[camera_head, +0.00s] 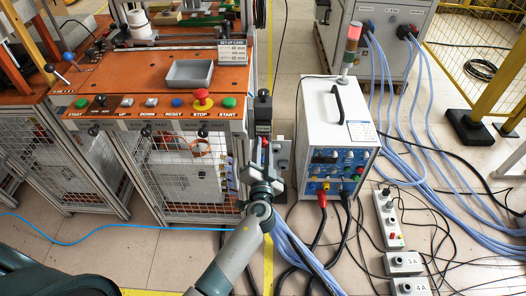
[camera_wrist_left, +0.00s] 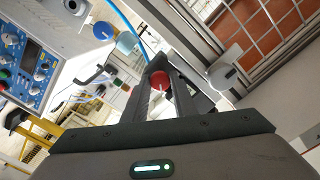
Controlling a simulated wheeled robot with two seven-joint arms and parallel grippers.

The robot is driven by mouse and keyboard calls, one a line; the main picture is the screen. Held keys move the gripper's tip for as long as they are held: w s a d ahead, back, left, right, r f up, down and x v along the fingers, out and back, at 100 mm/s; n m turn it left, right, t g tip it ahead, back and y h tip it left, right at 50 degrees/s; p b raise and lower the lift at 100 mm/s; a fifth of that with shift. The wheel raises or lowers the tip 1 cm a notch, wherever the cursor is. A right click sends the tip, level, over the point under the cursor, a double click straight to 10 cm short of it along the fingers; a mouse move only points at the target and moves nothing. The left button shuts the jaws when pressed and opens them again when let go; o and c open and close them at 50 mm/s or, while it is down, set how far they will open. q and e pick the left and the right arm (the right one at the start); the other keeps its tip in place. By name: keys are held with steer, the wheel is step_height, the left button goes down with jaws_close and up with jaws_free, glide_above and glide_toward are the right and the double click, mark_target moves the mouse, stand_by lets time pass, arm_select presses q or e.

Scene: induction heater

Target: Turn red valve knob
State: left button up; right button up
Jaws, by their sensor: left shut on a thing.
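The red valve knob (camera_wrist_left: 160,80) shows in the left wrist view as a round red ball between the two dark fingers of my left gripper (camera_wrist_left: 164,74). The fingers are closed on it from both sides. In the head view my left gripper (camera_head: 265,150) is at the middle, between the orange bench and the white heater unit, with a small bit of red at its fingers. The arm and gripper hide most of the valve there. My right gripper is not in view.
The white heater unit (camera_head: 338,125) stands close on the right, with a red and a black cable at its front. The orange bench (camera_head: 125,95) with buttons and a grey tray (camera_head: 189,74) is on the left. Blue hoses (camera_head: 295,255) run across the floor below.

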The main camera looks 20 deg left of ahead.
arm_select(q)
steer(key=shift+f+m, duration=0.1)
steer(key=shift+m, duration=0.9)
steer(key=m, duration=0.2)
steer(key=shift+m, duration=0.4)
steer(key=m, duration=0.2)
steer(key=shift+m, duration=1.7)
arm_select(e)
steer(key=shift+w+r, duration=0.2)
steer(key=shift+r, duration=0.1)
arm_select(q)
steer(key=o, duration=1)
steer(key=shift+o, duration=0.2)
steer(key=shift+s, duration=0.15)
